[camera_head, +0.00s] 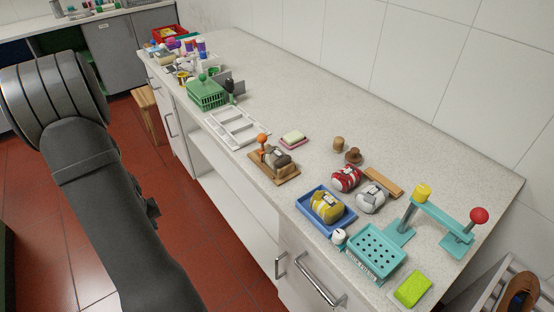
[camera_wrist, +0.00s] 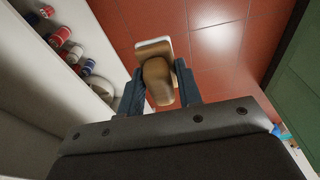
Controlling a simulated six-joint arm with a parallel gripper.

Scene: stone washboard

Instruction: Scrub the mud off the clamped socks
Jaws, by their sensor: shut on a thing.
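In the wrist view my gripper (camera_wrist: 157,84) is shut on a brush-like tool (camera_wrist: 157,72) with a rounded brown wooden grip and a pale, flat end. It hangs over the red floor, away from the counter. In the head view a dark grey sock bundle (camera_head: 277,157) with a pale band sits in a wooden clamp (camera_head: 288,173) with an orange knob. I cannot make out mud on it at this size. My gripper and the tool are outside the head view; only my dark arm shows at the left.
Near the clamp are a soap on a pink dish (camera_head: 292,138), a white rack (camera_head: 231,121) and a green basket (camera_head: 206,93). Red (camera_head: 346,178), white (camera_head: 371,197) and yellow (camera_head: 328,207) bundles, the last in a blue tray (camera_head: 349,216), lie right, near a teal stand (camera_head: 440,216).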

